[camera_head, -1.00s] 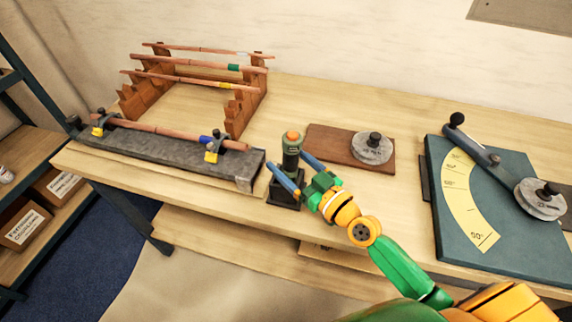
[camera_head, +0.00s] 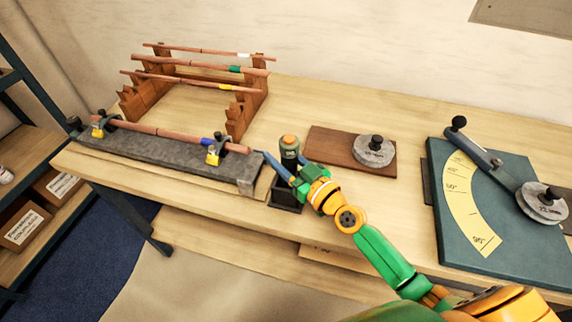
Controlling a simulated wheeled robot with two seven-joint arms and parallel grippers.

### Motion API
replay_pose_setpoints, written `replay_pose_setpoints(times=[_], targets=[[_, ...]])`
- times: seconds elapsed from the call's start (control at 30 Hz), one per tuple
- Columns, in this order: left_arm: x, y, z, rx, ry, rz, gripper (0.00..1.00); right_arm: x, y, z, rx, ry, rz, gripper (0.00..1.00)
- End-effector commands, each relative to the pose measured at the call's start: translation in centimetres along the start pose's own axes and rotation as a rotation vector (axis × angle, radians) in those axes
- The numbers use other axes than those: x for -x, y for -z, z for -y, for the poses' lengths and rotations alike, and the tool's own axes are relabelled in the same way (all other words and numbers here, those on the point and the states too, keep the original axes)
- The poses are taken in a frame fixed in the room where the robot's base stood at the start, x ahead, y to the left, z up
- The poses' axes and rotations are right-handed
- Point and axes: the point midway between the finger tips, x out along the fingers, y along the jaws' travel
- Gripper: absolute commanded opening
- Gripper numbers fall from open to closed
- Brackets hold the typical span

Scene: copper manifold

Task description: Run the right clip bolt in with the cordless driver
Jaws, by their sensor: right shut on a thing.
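The cordless driver (camera_head: 289,151), dark green with an orange-brown top, stands upright in a black holder (camera_head: 286,195) near the table's front edge. My right gripper (camera_head: 287,167) is shut on the driver, its blue fingers on either side of the body; the far finger is partly hidden. The right clip (camera_head: 214,152), with a yellow part and a dark bolt head on top, sits over a copper pipe (camera_head: 170,132) on the long grey fixture (camera_head: 180,159). How far its bolt is in is too small to tell. My left gripper is not in view.
The left clip (camera_head: 100,127) is at the fixture's other end. A wooden rack (camera_head: 247,103) with several copper pipes stands behind. A brown board (camera_head: 326,145) with a round grey weight (camera_head: 373,151) lies right of the driver. A teal plate (camera_head: 520,244) with a scale and lever is farther right.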

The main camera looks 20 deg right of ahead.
Motion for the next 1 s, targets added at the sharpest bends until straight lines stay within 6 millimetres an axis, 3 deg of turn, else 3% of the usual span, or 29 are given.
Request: replay_pose_setpoints(times=[0.2,0.3,0.67,0.73,1.0], targets=[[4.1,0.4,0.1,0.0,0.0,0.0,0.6,0.0,5.5,0.0,-0.001,-0.002,-0.006,0.0],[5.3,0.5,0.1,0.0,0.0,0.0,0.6,0.0,7.8,0.0,-0.001,-0.001,-0.007,0.0],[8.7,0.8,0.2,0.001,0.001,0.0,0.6,0.0,13.1,0.0,0.0,-0.001,-0.003,0.0],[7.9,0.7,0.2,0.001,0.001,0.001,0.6,0.0,13.3,0.0,0.001,0.001,-0.007,0.0],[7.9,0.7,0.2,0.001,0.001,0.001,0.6,0.0,16.1,0.0,0.002,0.0,-0.006,0.0]])
